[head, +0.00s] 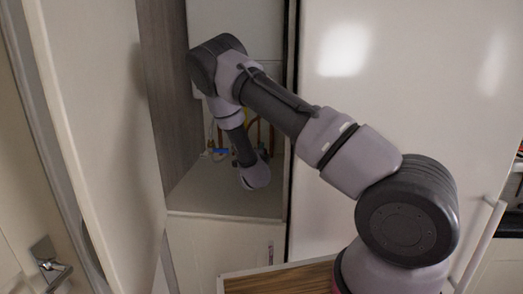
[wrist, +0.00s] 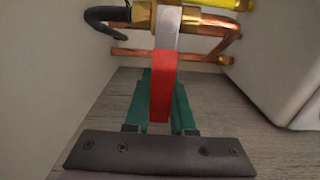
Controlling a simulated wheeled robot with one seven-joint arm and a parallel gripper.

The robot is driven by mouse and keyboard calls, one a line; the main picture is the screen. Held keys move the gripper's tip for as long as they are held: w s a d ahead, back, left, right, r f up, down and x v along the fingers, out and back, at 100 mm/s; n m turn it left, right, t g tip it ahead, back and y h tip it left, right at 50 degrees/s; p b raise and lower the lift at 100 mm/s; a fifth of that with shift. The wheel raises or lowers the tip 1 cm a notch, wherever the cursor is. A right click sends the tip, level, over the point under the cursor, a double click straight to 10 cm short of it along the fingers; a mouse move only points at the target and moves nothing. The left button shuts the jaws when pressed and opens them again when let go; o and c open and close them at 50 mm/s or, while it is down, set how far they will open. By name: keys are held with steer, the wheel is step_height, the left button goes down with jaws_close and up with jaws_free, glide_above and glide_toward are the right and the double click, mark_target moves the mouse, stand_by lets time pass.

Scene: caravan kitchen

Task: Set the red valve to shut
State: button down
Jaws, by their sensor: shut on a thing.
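The red valve's lever (wrist: 162,72) is in the middle of the wrist view. Its pale metal neck joins a brass body on a copper pipe, and the lever extends towards me, looking roughly crosswise to the pipe. My gripper (wrist: 161,100) has green fingers on both sides of the red lever and is shut on it. In the head view my arm reaches into the open cupboard (head: 225,200). There my own wrist hides the fingers, and I cannot make out the red lever.
Copper pipes (wrist: 180,56), a black hose (wrist: 97,20) and a yellow pipe (wrist: 222,4) run close around the valve. A white box (wrist: 285,75) stands at the right. In the head view the cupboard door (head: 95,110) hangs open on the left, and something small and blue (head: 219,152) is inside.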

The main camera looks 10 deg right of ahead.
steer(key=shift+s+f, duration=0.1)
steer(key=shift+f, duration=0.05)
steer(key=c, duration=0.8)
jaws_free()
steer(key=shift+o, duration=0.2)
steer(key=v, duration=1)
steer(key=shift+s+a, duration=0.15)
steer(key=shift+s, duration=0.2)
